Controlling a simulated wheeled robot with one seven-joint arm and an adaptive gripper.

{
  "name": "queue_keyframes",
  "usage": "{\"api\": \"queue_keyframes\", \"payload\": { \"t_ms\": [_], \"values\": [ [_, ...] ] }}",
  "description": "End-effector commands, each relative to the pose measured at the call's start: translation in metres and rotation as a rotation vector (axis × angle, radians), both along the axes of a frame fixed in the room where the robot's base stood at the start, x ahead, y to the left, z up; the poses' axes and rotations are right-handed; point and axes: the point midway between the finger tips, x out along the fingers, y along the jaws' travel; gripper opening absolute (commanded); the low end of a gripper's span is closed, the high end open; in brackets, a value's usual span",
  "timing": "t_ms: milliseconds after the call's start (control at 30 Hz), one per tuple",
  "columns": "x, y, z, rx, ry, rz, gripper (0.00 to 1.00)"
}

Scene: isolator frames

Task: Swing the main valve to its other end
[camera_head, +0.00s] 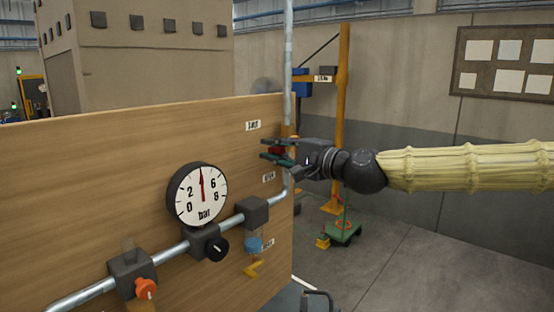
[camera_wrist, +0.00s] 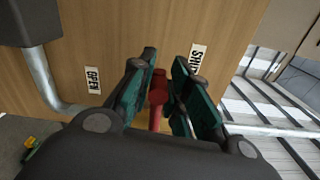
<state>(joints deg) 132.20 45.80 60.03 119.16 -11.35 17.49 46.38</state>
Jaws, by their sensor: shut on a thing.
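The main valve's red lever (camera_head: 277,150) is at the right end of the wooden panel, by the vertical pipe. It also shows in the wrist view (camera_wrist: 157,98), between my green-padded fingers. My gripper (camera_head: 270,149) reaches in from the right and is shut on the red lever. The SHUT label (camera_head: 253,125) is above the lever and the OPEN label (camera_head: 269,176) is below it. In the wrist view the lever lies between the OPEN label (camera_wrist: 93,80) and the SHUT label (camera_wrist: 197,58). The valve body is mostly hidden by my gripper.
A round pressure gauge (camera_head: 201,195) has its needle near upright. Along the lower pipe are an orange knob (camera_head: 146,288), a black knob (camera_head: 217,248) and a blue knob (camera_head: 254,245). A yellow post (camera_head: 341,110) stands behind.

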Motion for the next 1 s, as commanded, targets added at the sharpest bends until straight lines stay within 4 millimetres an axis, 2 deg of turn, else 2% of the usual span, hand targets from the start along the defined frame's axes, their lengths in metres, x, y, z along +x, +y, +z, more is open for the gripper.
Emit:
{"api": "queue_keyframes", "payload": {
  "t_ms": [33, 233, 700, 733, 833, 1000],
  "values": [
    [-0.0001, -0.0001, -0.0040, 0.011, 0.022, 0.001, 0.00],
    [-0.0007, 0.0005, 0.0007, 0.042, 0.059, 0.002, 0.00],
    [-0.0011, 0.0006, 0.0021, 0.050, 0.068, 0.002, 0.00],
    [-0.0011, 0.0006, 0.0021, 0.049, 0.069, 0.002, 0.20],
    [-0.0010, 0.0005, 0.0030, 0.050, 0.067, 0.002, 0.37],
    [-0.0010, 0.0004, 0.0047, 0.049, 0.063, 0.002, 0.37]
  ]
}}
